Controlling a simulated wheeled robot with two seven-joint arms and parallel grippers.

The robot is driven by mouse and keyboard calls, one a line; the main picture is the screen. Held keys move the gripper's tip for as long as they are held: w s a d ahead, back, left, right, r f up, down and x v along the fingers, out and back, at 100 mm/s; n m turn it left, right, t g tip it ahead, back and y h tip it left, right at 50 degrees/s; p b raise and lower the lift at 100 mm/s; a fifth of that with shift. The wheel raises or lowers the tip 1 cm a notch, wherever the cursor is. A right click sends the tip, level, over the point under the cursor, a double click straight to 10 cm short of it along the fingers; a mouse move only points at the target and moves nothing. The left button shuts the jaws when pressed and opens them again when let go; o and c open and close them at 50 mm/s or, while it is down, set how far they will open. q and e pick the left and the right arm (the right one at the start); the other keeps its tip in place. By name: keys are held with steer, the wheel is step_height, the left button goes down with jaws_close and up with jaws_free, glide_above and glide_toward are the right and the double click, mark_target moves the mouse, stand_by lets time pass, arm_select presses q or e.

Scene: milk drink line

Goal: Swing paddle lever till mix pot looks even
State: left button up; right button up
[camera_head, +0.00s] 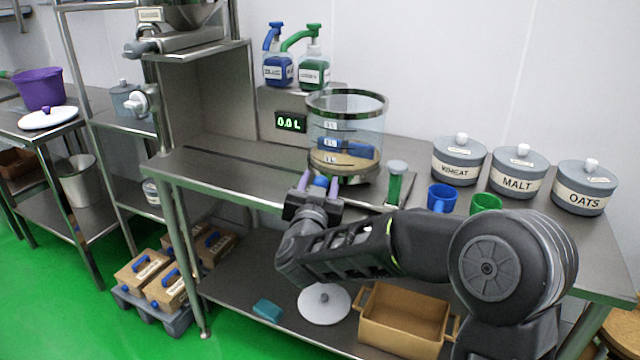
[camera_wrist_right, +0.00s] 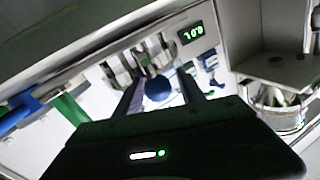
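The mix pot (camera_head: 372,127) is a clear cylinder with a metal rim and level marks, standing on the steel table. A blue part and a tan layer show low inside it; how even the contents are cannot be told. A round blue knob (camera_head: 320,182), seemingly the paddle lever's end, sits at the pot's front left. My right gripper (camera_head: 319,185) is open, with its fingers on either side of this knob. The right wrist view shows the knob (camera_wrist_right: 158,88) between the fingers with gaps on both sides. The lever's shaft is hidden. My left gripper is out of view.
Blue and green pump bottles (camera_head: 313,72) stand behind. A green-and-white upright piece (camera_head: 396,182), a blue cup (camera_head: 441,198), a green cup (camera_head: 486,203) and lidded wheat, malt (camera_head: 518,172) and oats jars stand right. The table's left part is clear.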

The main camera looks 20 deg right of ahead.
steer(key=shift+o, duration=0.6)
steer(key=v, duration=0.8)
